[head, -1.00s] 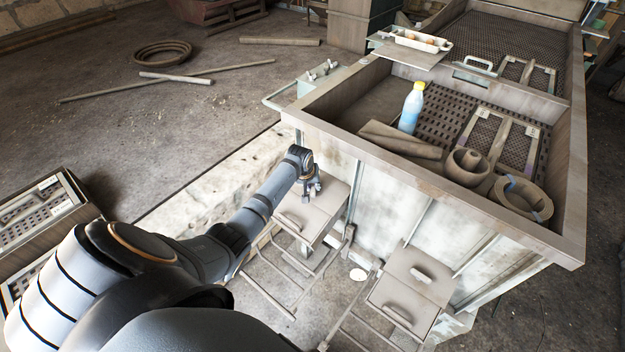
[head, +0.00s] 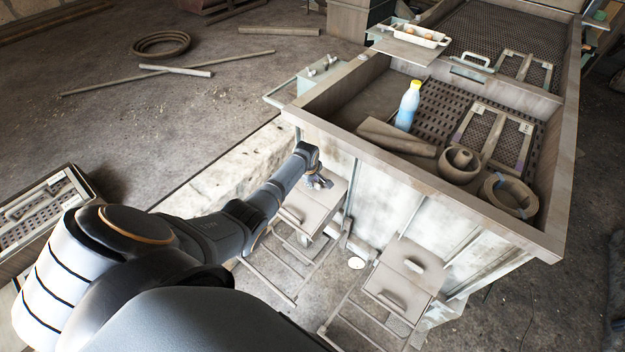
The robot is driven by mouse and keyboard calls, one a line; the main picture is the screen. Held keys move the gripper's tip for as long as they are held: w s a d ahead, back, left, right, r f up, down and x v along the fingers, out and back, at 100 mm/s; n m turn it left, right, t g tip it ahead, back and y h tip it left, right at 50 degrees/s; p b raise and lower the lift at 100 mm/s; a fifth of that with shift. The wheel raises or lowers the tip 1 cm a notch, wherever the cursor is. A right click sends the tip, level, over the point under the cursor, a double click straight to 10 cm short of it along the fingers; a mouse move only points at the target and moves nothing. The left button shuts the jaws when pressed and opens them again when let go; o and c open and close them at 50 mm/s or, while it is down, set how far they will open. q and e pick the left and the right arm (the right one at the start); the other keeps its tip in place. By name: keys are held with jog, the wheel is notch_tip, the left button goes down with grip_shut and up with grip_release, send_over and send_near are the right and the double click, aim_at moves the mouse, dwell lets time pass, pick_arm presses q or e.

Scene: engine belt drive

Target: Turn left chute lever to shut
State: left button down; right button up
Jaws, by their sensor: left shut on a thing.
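The left chute (head: 312,209) is a grey-brown box on the pale side wall of the big machine. My left gripper (head: 320,183) is at the upper part of its sloping lid, shut on the left chute lever, which the fingers mostly hide. The lever's exact angle is too small to tell. A curved handle (head: 292,214) shows lower on the same chute, apart from the gripper. My right gripper is not in view.
A similar right chute (head: 408,279) stands to the right. Above is a wooden-rimmed tray (head: 430,190) holding a blue bottle (head: 407,107), a round pot (head: 459,165) and a ring (head: 508,196). Metal frames reach the floor below the chutes. Open floor lies left.

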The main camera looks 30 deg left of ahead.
pick_arm(q)
jog(key=shift+n, duration=0.6)
jog(key=c, duration=1.2)
grip_release()
jog(key=shift+a, duration=0.1)
jog(key=v, duration=1.2)
jog(key=shift+w, duration=0.1)
